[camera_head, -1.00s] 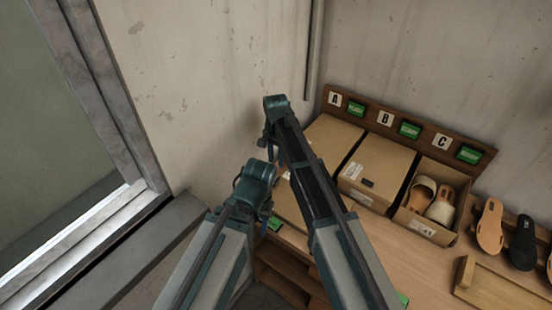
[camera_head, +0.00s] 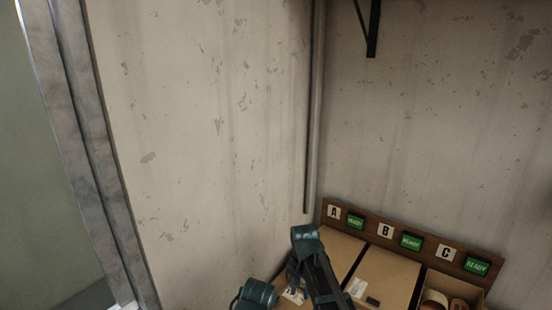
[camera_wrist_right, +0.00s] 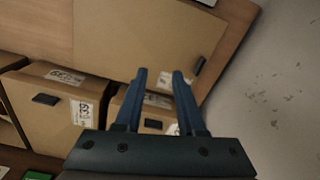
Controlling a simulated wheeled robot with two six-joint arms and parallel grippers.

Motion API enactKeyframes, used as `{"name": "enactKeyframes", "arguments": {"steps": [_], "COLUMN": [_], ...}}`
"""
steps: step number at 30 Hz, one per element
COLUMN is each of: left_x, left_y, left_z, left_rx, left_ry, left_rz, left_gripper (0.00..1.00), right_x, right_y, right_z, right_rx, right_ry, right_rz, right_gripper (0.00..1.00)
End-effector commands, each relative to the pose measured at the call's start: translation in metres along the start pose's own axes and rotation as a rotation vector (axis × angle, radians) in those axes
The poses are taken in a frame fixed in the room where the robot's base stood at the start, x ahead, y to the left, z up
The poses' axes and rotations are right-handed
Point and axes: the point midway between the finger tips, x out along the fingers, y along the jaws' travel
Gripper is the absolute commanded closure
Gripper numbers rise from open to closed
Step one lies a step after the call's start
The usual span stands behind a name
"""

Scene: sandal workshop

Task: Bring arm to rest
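My right arm comes up from the bottom of the head view, and its right gripper (camera_head: 293,280) hangs down by the left side of box A. In the right wrist view the two dark fingers of this gripper (camera_wrist_right: 159,74) are apart with nothing between them, over cardboard boxes with white labels. Of my left arm only a dark joint shows at the bottom edge of the head view, and its gripper is out of the picture.
Closed cardboard box A (camera_head: 337,250), closed box B (camera_head: 386,277) and open box C (camera_head: 432,281) with sandals stand below a wooden board (camera_head: 395,231) with lettered signs and green READY displays. A black bracket (camera_head: 371,30) is on the wall above. A window frame (camera_head: 75,110) is at left.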

Motion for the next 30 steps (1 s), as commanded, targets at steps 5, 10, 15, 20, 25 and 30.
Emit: {"name": "enactKeyframes", "arguments": {"steps": [5, 10, 15, 20, 25, 30], "left_x": [0.0, 0.0, 0.0, 0.024, 0.048, 0.075], "left_y": [0.0, 0.0, 0.0, 0.002, 0.004, 0.007], "left_z": [0.0, 0.0, 0.0, -0.001, -0.003, -0.004], "left_rx": [0.0, 0.0, 0.0, 0.002, 0.005, 0.009], "left_ry": [0.0, 0.0, 0.0, 0.0, 0.0, 0.0], "left_rz": [0.0, 0.0, 0.0, 0.0, -0.001, -0.002], "left_gripper": [0.5, 0.5, 0.5, 0.5, 0.5, 0.5], "right_x": [-0.002, -0.003, -0.004, 0.021, 0.044, 0.072], "right_y": [0.068, 0.109, 0.145, 0.127, 0.11, 0.091], "right_z": [0.041, 0.068, 0.096, 0.107, 0.127, 0.152], "right_rx": [-0.156, -0.278, -0.391, -0.464, -0.532, -0.612], "right_ry": [0.018, 0.032, 0.047, 0.031, 0.01, -0.013], "right_rz": [-0.008, -0.009, -0.008, 0.007, 0.032, 0.061], "right_gripper": [0.61, 0.61, 0.61, 0.61, 0.61, 0.61]}}
